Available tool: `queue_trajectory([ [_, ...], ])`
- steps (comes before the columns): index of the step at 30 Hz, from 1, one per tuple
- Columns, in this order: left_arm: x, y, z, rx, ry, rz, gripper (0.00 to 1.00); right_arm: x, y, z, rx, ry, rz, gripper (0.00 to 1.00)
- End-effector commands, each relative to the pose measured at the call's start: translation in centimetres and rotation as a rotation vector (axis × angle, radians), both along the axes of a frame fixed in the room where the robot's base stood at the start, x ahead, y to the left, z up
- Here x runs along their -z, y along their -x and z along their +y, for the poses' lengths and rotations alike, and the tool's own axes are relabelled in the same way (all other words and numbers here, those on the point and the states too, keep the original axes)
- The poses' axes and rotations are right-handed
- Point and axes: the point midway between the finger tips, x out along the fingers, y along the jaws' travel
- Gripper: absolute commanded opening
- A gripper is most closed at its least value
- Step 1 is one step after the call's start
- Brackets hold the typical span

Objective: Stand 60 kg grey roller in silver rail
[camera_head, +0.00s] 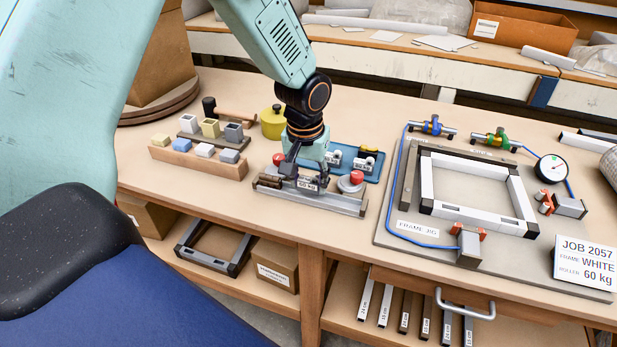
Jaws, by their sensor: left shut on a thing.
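The silver rail (340,204) lies along the front of the bench, left of centre, with a round red-topped part (357,177) by its right end. My left gripper (305,170) points down over the middle of the rail. It is shut on the grey roller (308,184), whose label seems to read 60 kg. The roller is low at the rail. I cannot tell whether it touches the rail's floor, as the gripper covers its upper part. My right gripper is not in view.
Behind the rail is a blue tray (374,170) with labelled parts. A wooden block rack (200,160) stands left, a yellow pot (272,122) behind. The frame jig (395,232) with a white frame (470,215) fills the right. A job card (585,265) reads FRAME WHITE, ROLLER 60 kg.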

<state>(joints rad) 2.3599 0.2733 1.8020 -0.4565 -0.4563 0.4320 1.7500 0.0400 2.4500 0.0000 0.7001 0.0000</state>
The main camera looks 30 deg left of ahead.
Motion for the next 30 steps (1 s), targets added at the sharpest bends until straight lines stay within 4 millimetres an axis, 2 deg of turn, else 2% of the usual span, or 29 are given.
queue_trajectory([
  [30,0.04,0.0,0.09,0.0,0.0,0.001,0.19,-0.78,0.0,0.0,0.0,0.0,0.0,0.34],
])
